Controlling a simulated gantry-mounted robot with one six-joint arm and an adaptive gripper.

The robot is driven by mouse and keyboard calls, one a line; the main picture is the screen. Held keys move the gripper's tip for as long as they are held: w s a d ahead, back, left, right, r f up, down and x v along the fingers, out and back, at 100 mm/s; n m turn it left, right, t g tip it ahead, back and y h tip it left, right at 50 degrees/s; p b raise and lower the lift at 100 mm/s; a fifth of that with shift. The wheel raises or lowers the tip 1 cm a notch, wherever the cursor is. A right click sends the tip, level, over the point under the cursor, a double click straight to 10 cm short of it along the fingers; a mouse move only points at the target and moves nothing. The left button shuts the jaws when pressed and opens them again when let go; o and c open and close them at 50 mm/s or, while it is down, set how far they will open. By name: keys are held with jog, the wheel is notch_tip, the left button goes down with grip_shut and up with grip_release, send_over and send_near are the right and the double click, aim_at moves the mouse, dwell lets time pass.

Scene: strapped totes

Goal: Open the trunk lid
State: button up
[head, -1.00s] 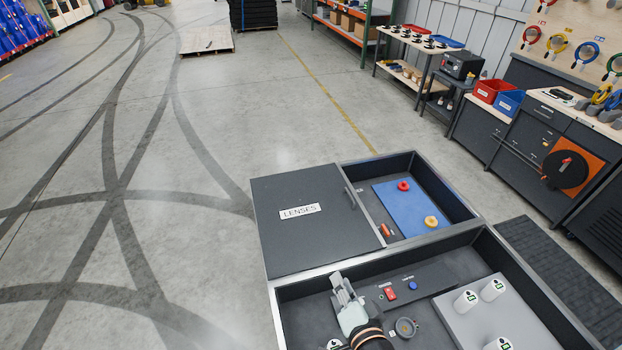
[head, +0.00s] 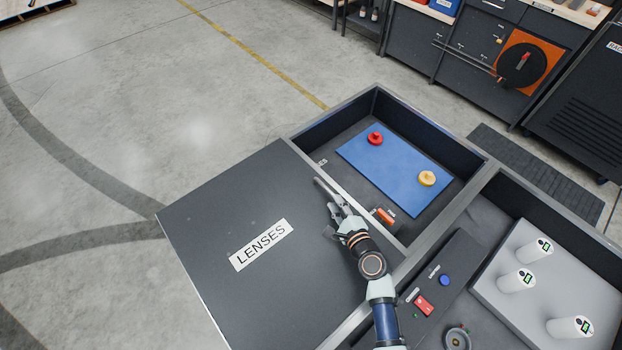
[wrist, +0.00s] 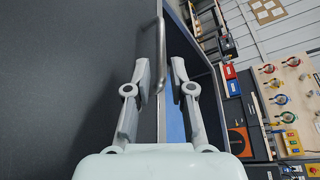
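The trunk lid (head: 220,215) is a flat dark grey panel with a white "LENSES" label (head: 261,245). It covers the left part of the rear tote, and the right part is uncovered. A thin metal bar handle (head: 325,190) stands along the lid's right edge. My gripper (head: 338,208) is at the handle's near end in the head view. In the wrist view my gripper (wrist: 160,70) is open, and the handle (wrist: 161,40) shows between and just beyond the fingertips. I cannot tell whether either finger touches it.
The uncovered compartment holds a blue board (head: 395,165) with red (head: 375,138) and yellow (head: 427,178) knobs, and an orange part (head: 384,216). The front tote has a red switch (head: 424,305), a blue button (head: 445,280) and several white cylinders. Floor at left is clear.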

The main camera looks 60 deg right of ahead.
aim_at(326, 187)
jog(key=shift+w+f, duration=0.1)
jog(key=shift+w, duration=0.1)
jog(key=b+x, duration=0.2)
jog(key=x, duration=0.5)
jog(key=shift+w+d+b, duration=0.2)
jog(key=shift+b, duration=0.1)
grip_shut()
